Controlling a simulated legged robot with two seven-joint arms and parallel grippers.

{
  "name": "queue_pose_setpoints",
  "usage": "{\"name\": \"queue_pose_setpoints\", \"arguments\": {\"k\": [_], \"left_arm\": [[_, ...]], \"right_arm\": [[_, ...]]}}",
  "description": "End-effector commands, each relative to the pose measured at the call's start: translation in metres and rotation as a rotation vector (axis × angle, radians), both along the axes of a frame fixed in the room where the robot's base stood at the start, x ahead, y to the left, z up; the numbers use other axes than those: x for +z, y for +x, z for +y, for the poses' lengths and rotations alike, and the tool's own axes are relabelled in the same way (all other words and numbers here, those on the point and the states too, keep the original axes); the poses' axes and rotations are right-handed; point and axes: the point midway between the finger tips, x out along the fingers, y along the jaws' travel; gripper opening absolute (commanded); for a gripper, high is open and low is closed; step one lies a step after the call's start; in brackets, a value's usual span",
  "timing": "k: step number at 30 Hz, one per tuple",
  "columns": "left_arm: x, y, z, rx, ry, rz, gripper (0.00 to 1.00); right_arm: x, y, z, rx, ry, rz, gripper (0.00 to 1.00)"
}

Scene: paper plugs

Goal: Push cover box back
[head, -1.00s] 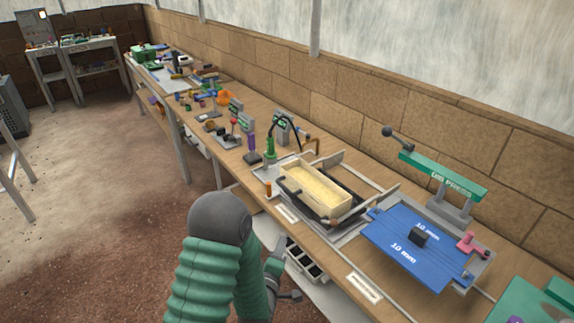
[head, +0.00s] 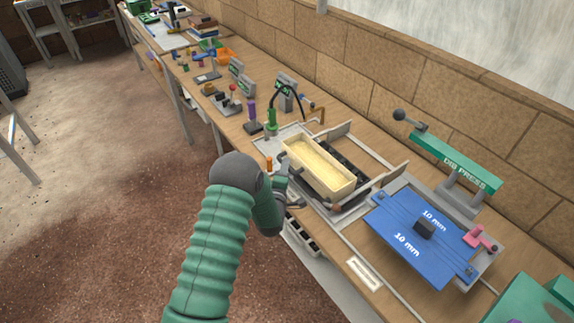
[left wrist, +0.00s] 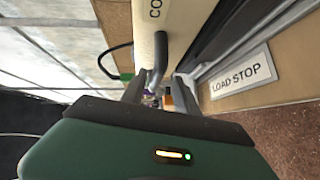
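The cover box (head: 322,178) is a long cream box with a pale yellow top. It sits in a grey frame on the bench, towards the front side, with a dark strip (head: 347,162) bare behind it. In the left wrist view its cream wall (left wrist: 147,30) carries partly cut-off lettering, and a grey bent handle (left wrist: 159,62) sticks out. My left gripper (head: 284,184) is at the box's front side. In the left wrist view its two fingers (left wrist: 160,92) are apart, near the handle; contact cannot be made out. My right gripper is not in view.
A blue plate (head: 410,245) marked 10 mm and a green press (head: 455,160) stand to the right. Small tools and a green post (head: 271,120) stand to the left. Open floor lies left of the bench.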

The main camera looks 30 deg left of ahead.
Motion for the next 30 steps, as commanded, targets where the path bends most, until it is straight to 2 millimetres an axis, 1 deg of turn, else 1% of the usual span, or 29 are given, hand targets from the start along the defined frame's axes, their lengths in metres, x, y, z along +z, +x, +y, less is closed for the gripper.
{"name": "queue_pose_setpoints", "arguments": {"k": [1, 3, 6, 13, 21, 30], "left_arm": [[0.000, 0.007, 0.002, 0.000, 0.001, -0.002, 0.36], [0.000, 0.014, 0.002, -0.001, 0.004, -0.002, 0.36], [-0.001, 0.020, 0.002, -0.002, 0.005, 0.000, 0.36], [0.000, 0.021, 0.000, -0.002, 0.006, 0.001, 0.36], [-0.002, 0.020, 0.006, -0.001, 0.003, -0.001, 0.01], [-0.001, 0.020, 0.007, 0.005, 0.005, 0.000, 0.00]], "right_arm": [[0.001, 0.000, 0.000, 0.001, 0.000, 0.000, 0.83], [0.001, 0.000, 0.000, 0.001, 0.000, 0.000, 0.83], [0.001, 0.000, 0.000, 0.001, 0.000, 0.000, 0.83], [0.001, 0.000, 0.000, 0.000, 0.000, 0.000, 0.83], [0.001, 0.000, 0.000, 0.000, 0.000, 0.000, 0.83], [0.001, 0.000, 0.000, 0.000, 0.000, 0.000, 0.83]]}}
